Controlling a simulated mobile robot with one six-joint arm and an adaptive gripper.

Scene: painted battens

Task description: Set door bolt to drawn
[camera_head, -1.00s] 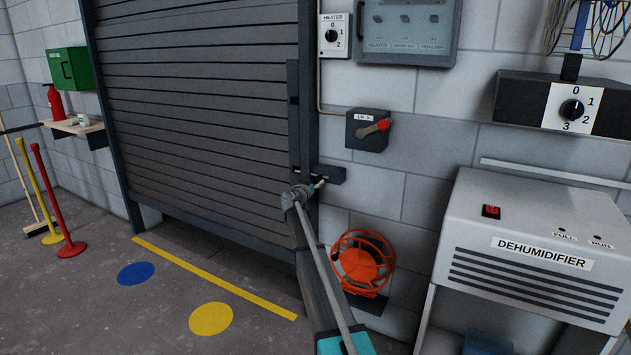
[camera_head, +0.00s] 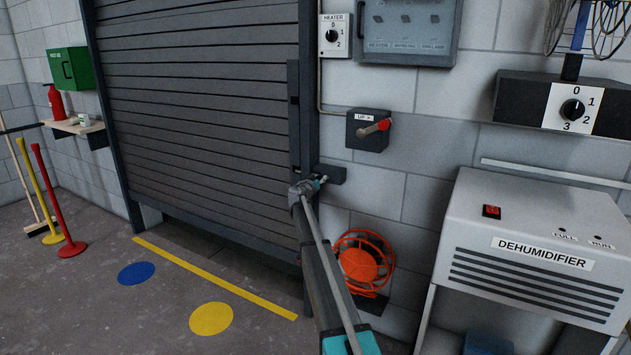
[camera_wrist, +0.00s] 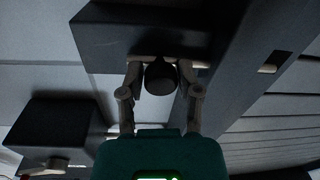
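The door bolt is a pale rod (camera_wrist: 222,66) running between a dark housing (camera_wrist: 130,30) on the wall and the dark upright at the shutter's edge. The housing also shows in the head view (camera_head: 333,174). A dark round knob (camera_wrist: 161,78) stands out from the bolt. My gripper (camera_wrist: 161,72) has one finger on each side of this knob, close against it, and looks shut on it. In the head view my gripper (camera_head: 321,181) hides most of the bolt and the knob. The rod seems to reach across the gap to the upright.
A rotary switch box (camera_head: 367,131) with a red-tipped handle is on the wall just above the bolt. An orange hose reel (camera_head: 360,262) hangs below, near my arm. The ribbed shutter (camera_head: 205,110) is at left, and a dehumidifier (camera_head: 540,250) is at right.

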